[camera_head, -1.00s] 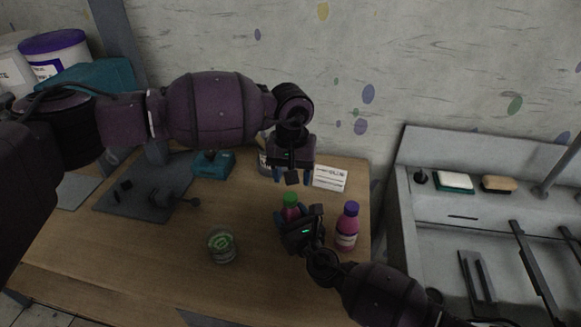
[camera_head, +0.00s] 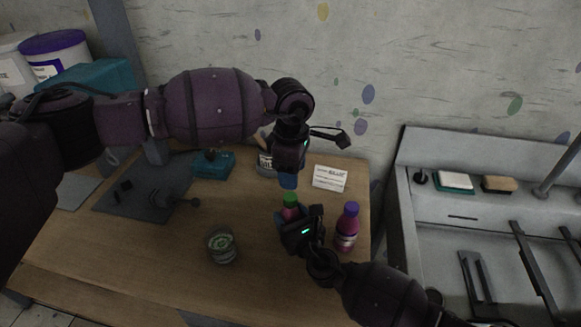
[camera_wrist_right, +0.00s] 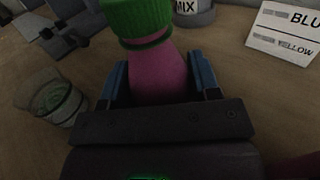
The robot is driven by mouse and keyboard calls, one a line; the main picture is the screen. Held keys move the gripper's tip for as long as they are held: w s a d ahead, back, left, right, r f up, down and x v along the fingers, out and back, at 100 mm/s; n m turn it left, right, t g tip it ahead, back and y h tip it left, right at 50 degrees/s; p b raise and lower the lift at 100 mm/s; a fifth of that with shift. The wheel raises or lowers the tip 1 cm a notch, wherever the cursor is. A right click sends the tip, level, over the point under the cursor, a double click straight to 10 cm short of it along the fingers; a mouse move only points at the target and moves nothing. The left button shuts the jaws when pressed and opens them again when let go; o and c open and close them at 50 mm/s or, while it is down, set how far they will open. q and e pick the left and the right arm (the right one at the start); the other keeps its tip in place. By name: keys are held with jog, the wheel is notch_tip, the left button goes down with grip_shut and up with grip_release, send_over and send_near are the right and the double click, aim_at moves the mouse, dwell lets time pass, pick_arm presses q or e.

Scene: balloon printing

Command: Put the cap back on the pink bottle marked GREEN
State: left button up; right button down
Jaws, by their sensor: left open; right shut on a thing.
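A pink bottle with a green cap (camera_head: 291,199) stands on the wooden table. Its pink body (camera_wrist_right: 158,75) fills the middle of the right wrist view, with the ribbed green cap (camera_wrist_right: 138,18) on its top. I cannot tell how tight the cap sits, and no label shows on this bottle. My right gripper (camera_head: 287,222) is shut around the bottle's body, with blue fingers on both sides. My left gripper (camera_head: 288,181) is open and empty, pointing down just above the green cap.
A second pink bottle with a purple cap (camera_head: 347,227) stands right of my right gripper. A glass jar with green contents (camera_head: 222,246) stands to the left. A white card (camera_head: 329,178), a MIX tin (camera_head: 265,163) and a teal box (camera_head: 212,166) are behind. A sink unit (camera_head: 402,200) is at right.

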pick_arm(q)
jog(key=n, duration=0.4)
jog(key=shift+r, duration=0.1)
jog(key=n, duration=0.4)
jog(key=shift+r+n, duration=0.1)
jog(key=shift+n, duration=0.2)
jog(key=n, duration=0.4)
jog(key=shift+r, duration=0.1)
jog(key=n, duration=0.8)
jog(key=shift+a+r+n, duration=0.1)
jog(key=shift+n, duration=0.2)
jog(key=n, duration=0.4)
jog(key=shift+s, duration=0.1)
jog(key=n, duration=0.7)
jog(key=shift+a, duration=0.1)
